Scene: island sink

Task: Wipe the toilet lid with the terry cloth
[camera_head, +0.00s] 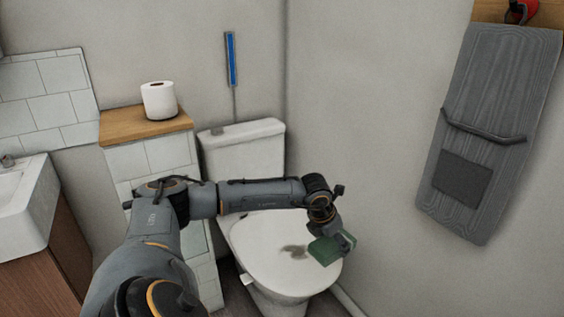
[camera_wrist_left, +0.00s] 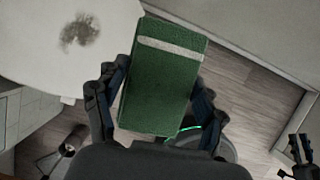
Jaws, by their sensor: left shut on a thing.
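The toilet lid (camera_head: 262,236) is white and closed, and has a dark smudge on it near the cloth. The smudge also shows on the lid in the left wrist view (camera_wrist_left: 80,32). My left gripper (camera_head: 338,243) is shut on the green terry cloth (camera_head: 325,250), at the lid's right side. In the left wrist view the folded cloth (camera_wrist_left: 162,80), with a pale stripe, sits between the two fingers, beside the lid's edge. I cannot tell whether the cloth touches the lid. My right gripper (camera_wrist_left: 300,150) appears at the right edge of the left wrist view; its jaw state is unclear.
The toilet tank (camera_head: 243,150) stands against the back wall. A tiled ledge with a wooden top (camera_head: 140,127) holds a toilet roll (camera_head: 159,100). A sink (camera_head: 25,205) is at the left.

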